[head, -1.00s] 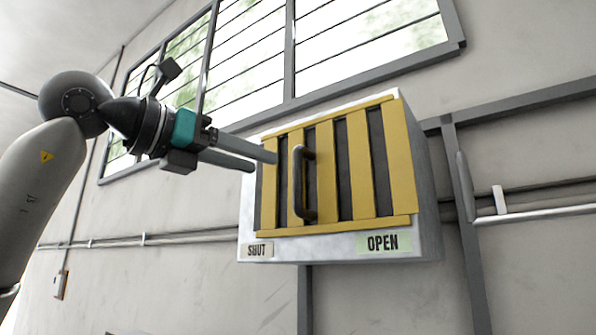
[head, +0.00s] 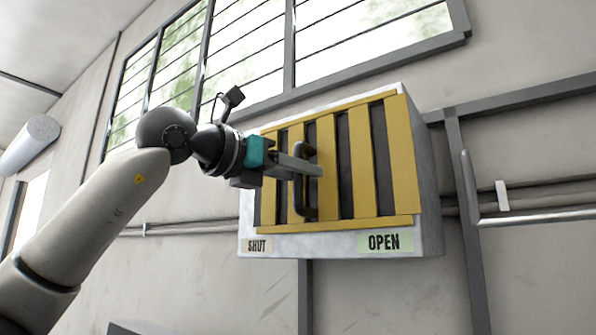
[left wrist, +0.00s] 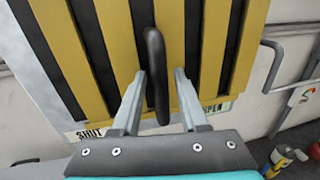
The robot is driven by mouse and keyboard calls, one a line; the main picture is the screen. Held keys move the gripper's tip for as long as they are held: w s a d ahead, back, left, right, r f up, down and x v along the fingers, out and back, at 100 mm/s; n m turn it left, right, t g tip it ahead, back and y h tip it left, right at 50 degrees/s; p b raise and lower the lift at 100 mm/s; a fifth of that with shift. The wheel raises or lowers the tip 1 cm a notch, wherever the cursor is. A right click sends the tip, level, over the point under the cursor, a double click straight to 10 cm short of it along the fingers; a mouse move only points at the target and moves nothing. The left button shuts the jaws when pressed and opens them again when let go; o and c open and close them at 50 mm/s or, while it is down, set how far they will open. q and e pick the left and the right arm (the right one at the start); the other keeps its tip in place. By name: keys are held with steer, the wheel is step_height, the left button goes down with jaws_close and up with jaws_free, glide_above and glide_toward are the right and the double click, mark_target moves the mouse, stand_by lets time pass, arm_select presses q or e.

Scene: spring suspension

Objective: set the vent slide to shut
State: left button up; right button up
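The vent slide is a yellow slatted plate (head: 328,150) on a pale grey wall box (head: 300,245). Dark slots show between its slats. A black upright handle (head: 299,208) stands left of the slide's middle; it also shows in the left wrist view (left wrist: 154,50). A SHUT label (head: 257,246) is at the lower left, an OPEN label (head: 384,242) at the lower right. My left gripper (head: 308,163) is at the handle. In the left wrist view its fingers (left wrist: 160,75) stand either side of the handle, with a small gap visible on the right. My right gripper is out of view.
A barred window (head: 370,45) is above the box. A grey pipe (head: 540,213) and an upright post (head: 467,230) stand to the right. A yellow-and-red object (left wrist: 283,158) is at the lower right of the left wrist view. The wall below the box is mostly clear.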

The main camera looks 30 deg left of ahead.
arm_select(q)
jaws_close()
stand_by(1.1)
